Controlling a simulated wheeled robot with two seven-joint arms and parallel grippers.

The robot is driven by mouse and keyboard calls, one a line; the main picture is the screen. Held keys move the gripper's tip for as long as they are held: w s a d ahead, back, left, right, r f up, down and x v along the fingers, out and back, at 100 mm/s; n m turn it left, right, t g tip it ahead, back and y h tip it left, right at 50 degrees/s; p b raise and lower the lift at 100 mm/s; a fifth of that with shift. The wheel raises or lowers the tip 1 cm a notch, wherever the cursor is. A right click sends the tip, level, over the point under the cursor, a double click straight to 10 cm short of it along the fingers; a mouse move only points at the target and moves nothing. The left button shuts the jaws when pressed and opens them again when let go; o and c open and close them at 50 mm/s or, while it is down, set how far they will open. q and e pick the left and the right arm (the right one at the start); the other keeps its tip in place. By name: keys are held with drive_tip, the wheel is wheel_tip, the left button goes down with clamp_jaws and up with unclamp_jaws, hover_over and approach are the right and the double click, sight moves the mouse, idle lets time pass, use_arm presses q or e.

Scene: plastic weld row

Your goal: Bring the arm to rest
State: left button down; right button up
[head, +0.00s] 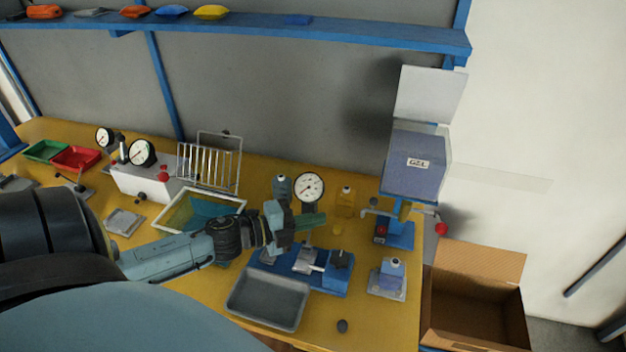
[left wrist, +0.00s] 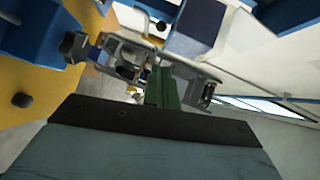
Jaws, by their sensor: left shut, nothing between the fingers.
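My left arm comes in from the left in the head view and reaches out over the yellow workbench (head: 385,325). My left gripper (head: 318,222) is shut and empty, with green fingers pointing right. It is above the bench, in front of the dial gauge (head: 309,187) and over the blue fixture (head: 335,285). In the left wrist view the green fingers (left wrist: 162,88) show together with nothing between them. My right gripper is not in view.
A grey tray (head: 268,300) lies at the bench front. An open cardboard box (head: 478,262) is beyond the bench's right edge. A blue shelf (head: 260,30) runs along the back.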

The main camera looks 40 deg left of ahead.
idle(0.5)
use_arm(q)
drive_tip(key=s+d+f+n+g+y, duration=0.35)
drive_tip(key=s+d+n+g, duration=0.25)
drive_tip(key=s+n, duration=0.35)
drive_tip(key=s+d+f+n+g+y, duration=0.2)
drive_tip(key=s+d+n+g+y, duration=0.3)
drive_tip(key=s+n, duration=0.45)
wheel_tip(320, 180, down, 30)
drive_tip(key=s+d+g+h+b, duration=0.2)
drive_tip(key=b, duration=0.3)
drive_tip(key=s+a+f+b, duration=0.3)
drive_tip(key=s+f, duration=1.2)
drive_tip(key=f, duration=0.2)
drive_tip(key=shift+s+a+f+g+y, duration=0.2)
drive_tip(key=shift+s+f+g+y, duration=0.1)
drive_tip(key=shift+s+g+y, duration=0.1)
